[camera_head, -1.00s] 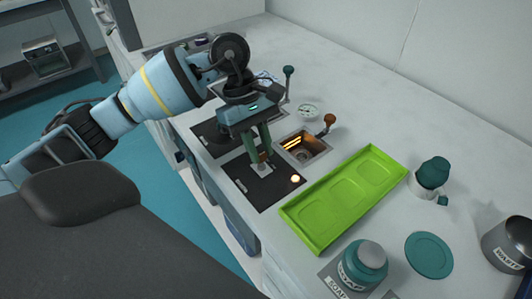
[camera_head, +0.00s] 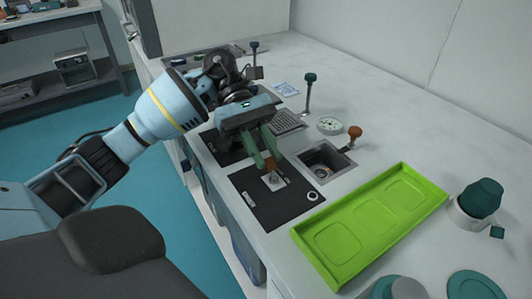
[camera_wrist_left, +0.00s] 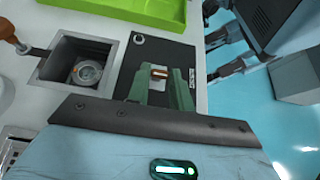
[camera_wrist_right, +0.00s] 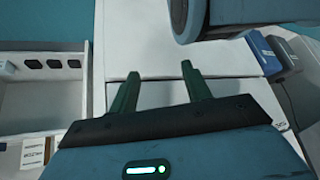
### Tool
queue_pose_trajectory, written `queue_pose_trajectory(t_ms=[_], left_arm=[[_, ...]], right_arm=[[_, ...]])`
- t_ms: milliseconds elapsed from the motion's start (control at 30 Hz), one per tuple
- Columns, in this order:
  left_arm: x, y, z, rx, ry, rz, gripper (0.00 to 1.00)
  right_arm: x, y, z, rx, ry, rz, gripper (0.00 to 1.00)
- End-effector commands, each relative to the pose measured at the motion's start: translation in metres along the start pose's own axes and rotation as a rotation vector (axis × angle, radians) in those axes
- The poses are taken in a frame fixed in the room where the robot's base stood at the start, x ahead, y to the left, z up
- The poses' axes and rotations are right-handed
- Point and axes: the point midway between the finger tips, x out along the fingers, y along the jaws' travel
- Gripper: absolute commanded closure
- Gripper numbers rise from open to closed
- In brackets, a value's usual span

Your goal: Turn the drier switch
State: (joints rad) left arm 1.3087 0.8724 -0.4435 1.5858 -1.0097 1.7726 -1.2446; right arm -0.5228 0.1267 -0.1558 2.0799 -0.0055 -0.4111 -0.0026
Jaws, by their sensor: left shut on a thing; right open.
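The drier switch (camera_head: 271,165) is a small brown-orange lever on a light base, set in a black panel (camera_head: 255,207). My left gripper (camera_head: 265,160) is shut on this lever, with its green fingers on either side. The switch also shows between the fingers in the left wrist view (camera_wrist_left: 159,73). A round indicator (camera_head: 313,196) on the panel is pale and unlit. The square metal drier well (camera_head: 325,162) beside the panel is dark inside. My right gripper (camera_wrist_right: 160,75) is open and empty in front of white cabinet fronts.
A lime-green tray (camera_head: 345,275) lies right of the panel. A brown-knobbed lever (camera_head: 354,133) stands by the well, with a round gauge (camera_head: 330,125) and a green-knobbed lever (camera_head: 309,85) behind. A green-topped cup (camera_head: 480,200) stands at right. The back right counter is clear.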

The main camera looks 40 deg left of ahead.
Motion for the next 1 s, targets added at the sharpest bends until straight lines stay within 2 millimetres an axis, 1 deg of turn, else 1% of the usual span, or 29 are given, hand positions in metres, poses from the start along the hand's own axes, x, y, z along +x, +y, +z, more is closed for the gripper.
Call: queue_pose_trajectory(t_ms=[400,433,600,867,1000], left_arm=[[-0.0005,0.0003,0.0001,0.0,-0.01,0.001,1.0],[-0.0004,0.0003,0.0001,0.0,-0.01,0.001,0.77],[-0.0002,0.0002,-0.0001,0.0,-0.009,0.001,0.56],[-0.0006,0.0001,-0.0003,-0.001,-0.008,0.0,0.56],[-0.0099,0.0008,-0.0004,-0.001,-0.007,0.003,0.56]], right_arm=[[-0.0004,-0.0006,0.0002,0.004,0.001,0.001,0.52],[-0.0005,-0.0009,0.0003,0.005,0.001,0.001,0.52],[-0.0007,-0.0019,0.0009,0.01,0.001,0.001,0.52],[-0.0006,-0.0025,0.0014,0.013,0.0,0.002,0.52],[0.0002,-0.0024,0.003,0.013,-0.003,0.001,0.52]])
